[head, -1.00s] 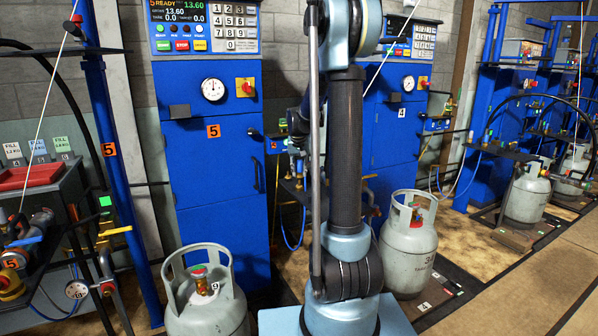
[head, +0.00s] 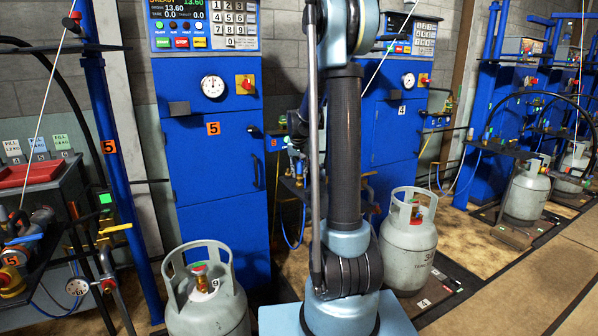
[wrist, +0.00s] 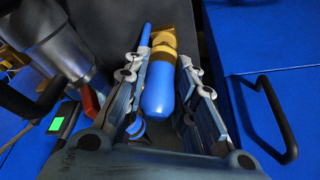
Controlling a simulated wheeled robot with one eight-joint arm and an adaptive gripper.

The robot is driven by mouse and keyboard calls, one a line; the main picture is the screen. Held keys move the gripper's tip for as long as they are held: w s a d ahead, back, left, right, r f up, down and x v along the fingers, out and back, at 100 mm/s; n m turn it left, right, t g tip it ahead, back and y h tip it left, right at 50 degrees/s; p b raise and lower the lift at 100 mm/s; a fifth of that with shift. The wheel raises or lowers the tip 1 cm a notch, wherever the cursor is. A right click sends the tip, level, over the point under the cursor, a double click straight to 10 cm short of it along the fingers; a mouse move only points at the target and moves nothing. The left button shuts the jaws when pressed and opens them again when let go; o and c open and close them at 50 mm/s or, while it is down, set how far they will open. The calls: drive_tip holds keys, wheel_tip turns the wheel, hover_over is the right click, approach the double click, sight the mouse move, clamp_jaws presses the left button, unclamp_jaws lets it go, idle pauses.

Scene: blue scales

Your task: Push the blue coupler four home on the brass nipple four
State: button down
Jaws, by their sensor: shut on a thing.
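In the wrist view my gripper (wrist: 164,56) has its two fingers on either side of the blue coupler (wrist: 158,96), shut on it. The coupler has a rounded blue body, with a brass-coloured part (wrist: 162,47) beyond it, between the fingertips. I cannot tell whether that part is the brass nipple or the coupler's own collar, so how far the coupler sits on the nipple is unclear. In the head view my arm stands in front of station 4, and I cannot make out the gripper or the coupler there.
A grey cylinder (head: 409,255) stands right of my arm, below the station 4 cabinet (head: 391,130). Another cylinder (head: 208,312) stands before the station 5 cabinet (head: 216,200). In the wrist view a black handle (wrist: 283,118) lies right and a grey metal body (wrist: 62,45) left.

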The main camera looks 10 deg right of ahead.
drive_tip(key=shift+f, duration=0.25)
drive_tip(key=c, duration=1.2)
unclamp_jaws()
drive_tip(key=shift+c, duration=0.2)
drive_tip(key=v, duration=1.1)
drive_tip(key=shift+s+r, duration=0.15)
drive_tip(key=shift+r, duration=0.25)
drive_tip(key=shift+c, duration=0.3)
